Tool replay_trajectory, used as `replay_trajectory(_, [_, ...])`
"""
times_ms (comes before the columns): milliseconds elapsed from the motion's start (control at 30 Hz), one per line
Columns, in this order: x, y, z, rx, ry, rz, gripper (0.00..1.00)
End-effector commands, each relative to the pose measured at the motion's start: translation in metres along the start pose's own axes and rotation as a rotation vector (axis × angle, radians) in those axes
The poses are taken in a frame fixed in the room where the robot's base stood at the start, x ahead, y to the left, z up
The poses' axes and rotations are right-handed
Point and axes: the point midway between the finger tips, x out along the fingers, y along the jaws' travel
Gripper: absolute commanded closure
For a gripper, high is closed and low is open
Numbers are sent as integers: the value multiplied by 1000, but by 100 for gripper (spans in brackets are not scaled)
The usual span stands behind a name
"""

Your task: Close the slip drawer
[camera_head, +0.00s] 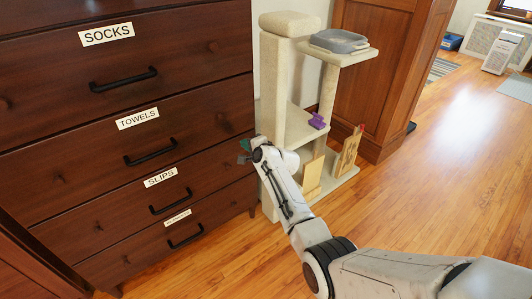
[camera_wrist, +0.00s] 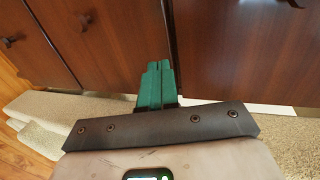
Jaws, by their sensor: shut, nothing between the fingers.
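The slips drawer (camera_head: 120,212) is the dark brown wooden front with a white "SLIPS" label (camera_head: 160,177) and a black bar handle (camera_head: 170,201) in the head view. It sits below the towels drawer and looks nearly flush with its neighbours; I cannot tell whether a small gap remains. My gripper (camera_head: 243,151) is at the right end of the dresser front, near the towels and slips drawers. In the wrist view, its green fingers (camera_wrist: 158,75) are together and empty, pointing at brown drawer fronts. I cannot tell whether the fingertips touch the wood.
The socks drawer (camera_head: 40,70) and towels drawer (camera_head: 75,165) are above; a small-labelled drawer (camera_head: 130,255) is below. A beige cat tree (camera_head: 272,90) stands close right of the dresser, with a purple item (camera_head: 317,121) on it. Wooden floor (camera_head: 440,190) is open on the right.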

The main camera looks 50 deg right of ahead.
Motion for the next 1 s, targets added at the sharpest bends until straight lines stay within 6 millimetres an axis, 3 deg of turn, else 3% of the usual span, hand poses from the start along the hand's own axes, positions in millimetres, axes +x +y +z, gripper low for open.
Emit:
replay_trajectory(700, [-94,1,1,1,0,4,100])
replay_trajectory(1000, [-103,2,0,1,0,4,100])
